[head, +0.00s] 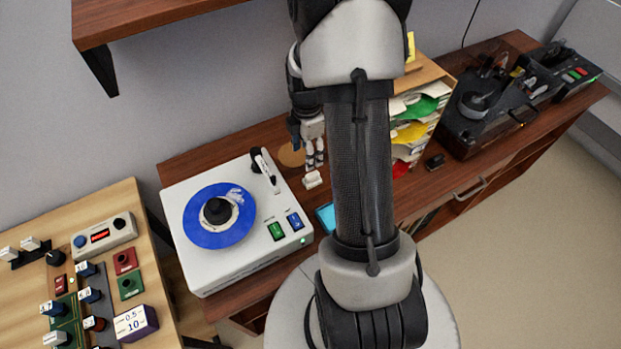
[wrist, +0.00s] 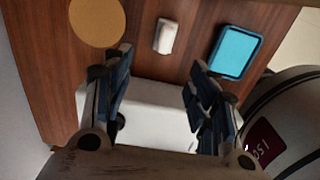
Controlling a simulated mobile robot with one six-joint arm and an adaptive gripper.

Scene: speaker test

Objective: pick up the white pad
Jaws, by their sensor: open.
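The white pad (head: 312,180) is a small white block lying on the brown wooden desk (head: 280,131), just right of the white turntable box. In the wrist view the pad (wrist: 166,36) lies beyond my fingertips, between their lines and apart from both. My gripper (head: 315,158) points down beside the pad in the head view, with its fingers close to it. In the wrist view my gripper (wrist: 158,62) has its fingers spread wide, with nothing between them. The exact height of the fingertips over the desk is hard to tell.
The white turntable box (head: 250,258) with a blue record (head: 204,219) stands left of the pad. A round tan disc (wrist: 97,20) and a blue-topped tray (wrist: 237,51) flank the pad. A paper rack (head: 433,119) stands to the right.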

